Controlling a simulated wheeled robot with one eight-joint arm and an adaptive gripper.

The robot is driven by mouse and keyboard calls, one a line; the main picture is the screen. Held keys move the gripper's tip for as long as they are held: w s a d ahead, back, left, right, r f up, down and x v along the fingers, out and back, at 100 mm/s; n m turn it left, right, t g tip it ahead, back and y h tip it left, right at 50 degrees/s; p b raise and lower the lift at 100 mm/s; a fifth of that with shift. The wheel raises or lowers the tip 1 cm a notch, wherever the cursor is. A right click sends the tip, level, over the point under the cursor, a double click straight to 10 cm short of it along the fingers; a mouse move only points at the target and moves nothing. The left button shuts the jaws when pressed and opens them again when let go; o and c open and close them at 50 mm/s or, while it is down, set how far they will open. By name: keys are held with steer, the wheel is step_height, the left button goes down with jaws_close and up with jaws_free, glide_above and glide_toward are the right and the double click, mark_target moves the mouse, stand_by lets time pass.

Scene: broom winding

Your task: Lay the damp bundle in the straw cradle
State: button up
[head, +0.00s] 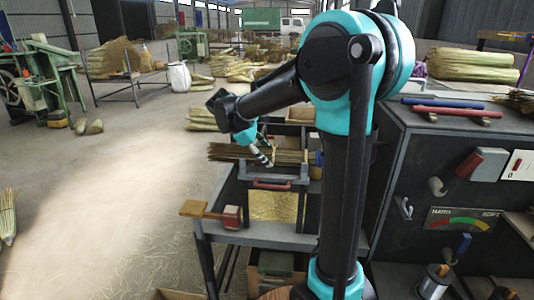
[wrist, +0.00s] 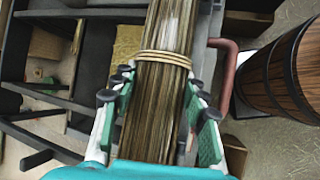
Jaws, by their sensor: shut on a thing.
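My gripper (head: 262,156) is shut on a long brown straw bundle (head: 228,152). The wrist view shows the bundle (wrist: 165,30) lengthwise between the fingers (wrist: 158,98), with a pale tie band just beyond the fingertips. In the head view the bundle lies about level, over the top of a grey stand (head: 285,180) with a red handle and a straw-coloured front panel. This stand may be the straw cradle; I cannot tell for certain. Whether the bundle touches it is not clear. My arm hides part of the area to the right.
A red block with a wooden handle (head: 231,216) lies on the low bench. A dark cabinet (head: 420,170) with a gauge stands at right, a blue and a red rod on top. A wooden barrel (wrist: 285,70) shows in the wrist view. Floor at left is mostly clear.

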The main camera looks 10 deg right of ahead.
stand_by(0.4)
steer(key=o, duration=1.4)
steer(key=v, duration=1.2)
steer(key=shift+s, duration=0.1)
